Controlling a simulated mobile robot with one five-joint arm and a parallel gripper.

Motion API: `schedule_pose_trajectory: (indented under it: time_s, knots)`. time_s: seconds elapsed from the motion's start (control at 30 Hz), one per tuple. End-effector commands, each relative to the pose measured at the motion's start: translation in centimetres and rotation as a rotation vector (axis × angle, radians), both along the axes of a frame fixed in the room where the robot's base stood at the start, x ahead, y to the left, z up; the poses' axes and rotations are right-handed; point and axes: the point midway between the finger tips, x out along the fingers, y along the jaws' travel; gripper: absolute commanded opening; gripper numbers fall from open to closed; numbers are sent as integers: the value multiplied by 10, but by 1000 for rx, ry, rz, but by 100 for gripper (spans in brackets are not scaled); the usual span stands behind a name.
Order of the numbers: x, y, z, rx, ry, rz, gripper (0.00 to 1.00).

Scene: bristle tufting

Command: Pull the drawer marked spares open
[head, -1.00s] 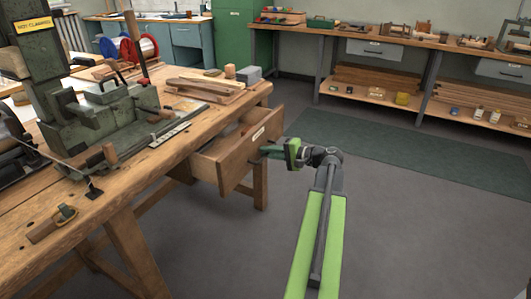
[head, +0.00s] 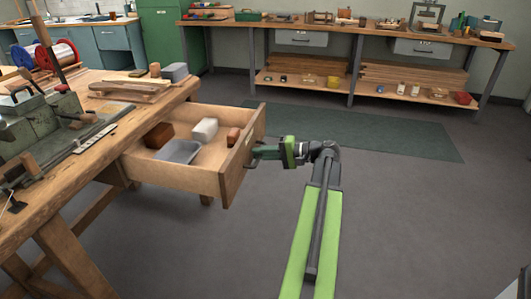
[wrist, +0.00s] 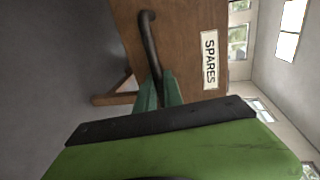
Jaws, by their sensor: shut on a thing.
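The wooden spares drawer (head: 228,168) stands well out from the front of the workbench in the head view. Inside it lie a brown block, a white block, a grey tray and a small reddish-brown block. In the wrist view its front (wrist: 185,50) carries a white label (wrist: 209,59) reading SPARES and a dark bar handle (wrist: 150,42). My gripper (head: 262,155) is at the drawer front, shut on the handle. In the wrist view the green fingers (wrist: 158,90) close around the handle's lower end.
The wooden workbench (head: 95,145) holds a green machine at the left and wood pieces with a grey block at the back. Open grey floor (head: 400,220) lies right of the drawer. A green mat (head: 350,130) lies before the far shelf bench (head: 350,30).

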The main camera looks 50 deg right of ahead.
Motion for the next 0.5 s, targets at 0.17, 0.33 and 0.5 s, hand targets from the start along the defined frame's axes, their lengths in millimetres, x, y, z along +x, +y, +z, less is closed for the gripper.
schedule_pose_trajectory:
  time_s: [0.17,0.33,0.5]
  knots:
    - [-8,1,0,2,2,19,0]
    - [-12,-1,0,2,3,17,0]
    - [-13,-2,-1,3,4,15,0]
